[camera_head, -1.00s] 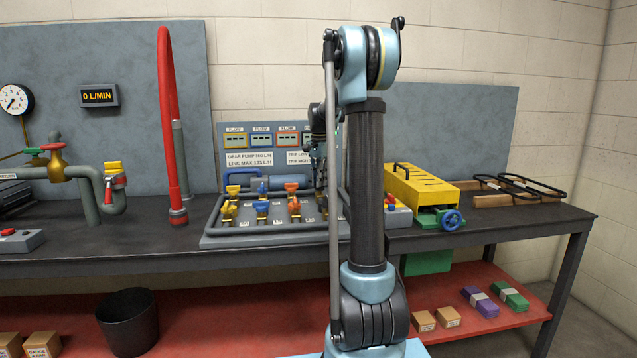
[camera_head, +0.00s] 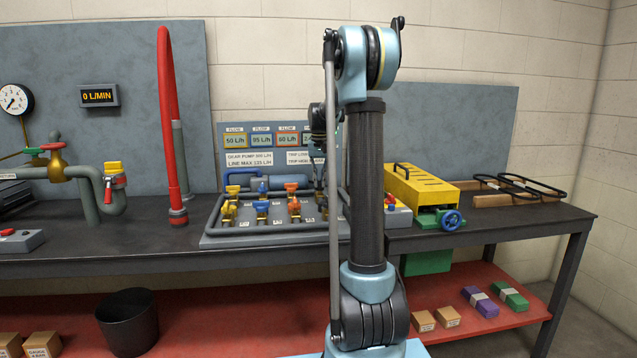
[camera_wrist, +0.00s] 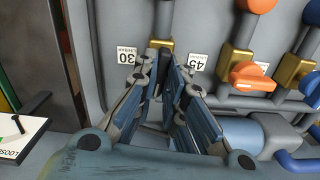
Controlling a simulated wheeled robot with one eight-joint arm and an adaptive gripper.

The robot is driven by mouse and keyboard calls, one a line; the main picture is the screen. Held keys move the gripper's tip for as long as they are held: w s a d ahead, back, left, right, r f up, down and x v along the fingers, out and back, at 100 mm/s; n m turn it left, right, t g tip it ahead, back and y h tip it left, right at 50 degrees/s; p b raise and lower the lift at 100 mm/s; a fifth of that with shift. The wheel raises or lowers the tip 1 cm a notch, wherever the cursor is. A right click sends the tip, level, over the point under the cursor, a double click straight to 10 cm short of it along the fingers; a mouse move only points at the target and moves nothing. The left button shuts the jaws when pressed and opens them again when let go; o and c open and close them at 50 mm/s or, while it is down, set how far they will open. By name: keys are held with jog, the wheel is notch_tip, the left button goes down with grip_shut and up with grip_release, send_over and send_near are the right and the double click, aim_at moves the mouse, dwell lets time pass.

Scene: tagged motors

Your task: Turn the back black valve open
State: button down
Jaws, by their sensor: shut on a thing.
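In the wrist view my gripper (camera_wrist: 165,82) reaches down to a brass valve body (camera_wrist: 160,44) between the white "30" and "45" tags. In the head view my gripper (camera_head: 319,180) is at the right end of the valve panel (camera_head: 222,238), partly behind my own arm.
Orange valves (camera_wrist: 256,76) stand close beside my gripper. Blue and yellow valves (camera_head: 228,210) stand further left on the panel. A flow display board (camera_head: 262,158) rises behind.

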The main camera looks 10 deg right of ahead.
aim_at(320, 182)
jog(key=shift+n, duration=0.6)
jog(key=shift+w, duration=0.1)
jog(key=c, duration=1.7)
grip_release()
jog(key=shift+o, duration=0.2)
notch_tip(320, 182, up, 12)
jog(key=shift+f, duration=0.1)
